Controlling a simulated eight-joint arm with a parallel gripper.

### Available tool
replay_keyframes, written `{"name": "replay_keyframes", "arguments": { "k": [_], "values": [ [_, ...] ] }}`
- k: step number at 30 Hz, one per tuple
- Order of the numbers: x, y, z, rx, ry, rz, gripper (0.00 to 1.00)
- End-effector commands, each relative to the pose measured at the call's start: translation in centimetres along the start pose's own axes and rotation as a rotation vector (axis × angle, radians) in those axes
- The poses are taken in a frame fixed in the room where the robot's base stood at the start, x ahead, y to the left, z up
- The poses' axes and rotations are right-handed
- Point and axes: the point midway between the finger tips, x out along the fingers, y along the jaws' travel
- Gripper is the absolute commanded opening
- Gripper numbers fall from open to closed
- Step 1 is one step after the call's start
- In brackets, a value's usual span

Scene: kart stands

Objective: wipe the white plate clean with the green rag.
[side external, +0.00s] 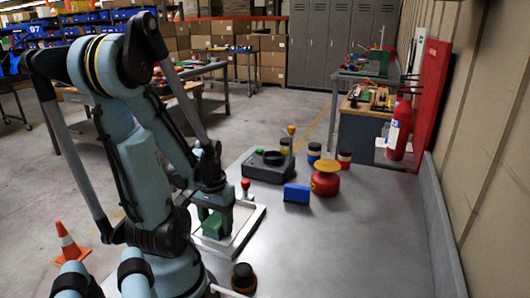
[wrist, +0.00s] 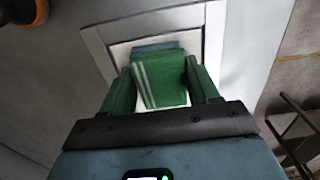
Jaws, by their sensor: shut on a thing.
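The square white plate (side external: 250,226) with a raised pale rim lies flat on the grey table, close to my arm. It also shows in the wrist view (wrist: 115,49), largely covered by my gripper and the rag. My gripper (wrist: 161,88) has green fingers and is shut on the folded green rag (wrist: 163,82), which has white stripes. The rag is over the plate's middle; whether it presses on the surface I cannot tell. A blue-grey patch (wrist: 156,46) shows at the rag's far edge; I cannot tell whether it is dirt. In the side view my gripper (side external: 212,222) points down over the plate.
A red-topped object (side external: 245,184) stands by the plate's far edge. Beyond are a dark grey device (side external: 266,166), a blue block (side external: 297,193) and a red round container with a yellow top (side external: 326,180). A dark jar (side external: 244,278) stands near the front. The table's right side is clear.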

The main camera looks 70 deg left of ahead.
Motion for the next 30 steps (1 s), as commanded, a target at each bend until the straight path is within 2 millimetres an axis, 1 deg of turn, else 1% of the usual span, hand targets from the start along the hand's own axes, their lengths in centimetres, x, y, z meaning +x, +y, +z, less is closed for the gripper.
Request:
{"name": "replay_keyframes", "arguments": {
  "k": [1,2,5,6,7,10,11,13,15,18,20,22,24,25,28,30],
  "values": [
    [-0.4,0.0,-0.5,0.002,0.001,0.0,0.31],
    [-0.4,0.0,-0.8,0.002,0.001,0.0,0.31],
    [0.3,0.0,-1.8,0.001,0.0,0.0,0.31],
    [-0.1,0.0,-2.1,0.001,0.002,0.0,0.27],
    [-0.1,0.0,-2.4,0.001,0.001,0.0,0.26],
    [0.4,0.0,-3.3,0.001,0.001,0.0,0.26],
    [0.1,0.0,-3.6,0.001,0.001,0.0,0.26],
    [0.3,0.0,-4.2,0.001,0.001,0.0,0.26],
    [-0.1,0.0,-4.8,0.002,0.001,0.0,0.26],
    [0.3,0.0,-5.8,0.001,0.001,0.0,0.26],
    [-0.1,0.0,-6.2,0.001,0.002,0.0,0.26],
    [0.0,0.0,-6.9,0.001,0.001,0.0,0.26],
    [0.4,0.0,-6.2,-0.001,0.002,-0.001,0.26],
    [0.0,0.0,-5.9,-0.001,0.002,-0.001,0.26],
    [0.3,0.0,-4.9,-0.001,0.001,-0.001,0.26],
    [0.1,0.0,-4.3,-0.001,0.001,-0.001,0.26]
  ]
}}
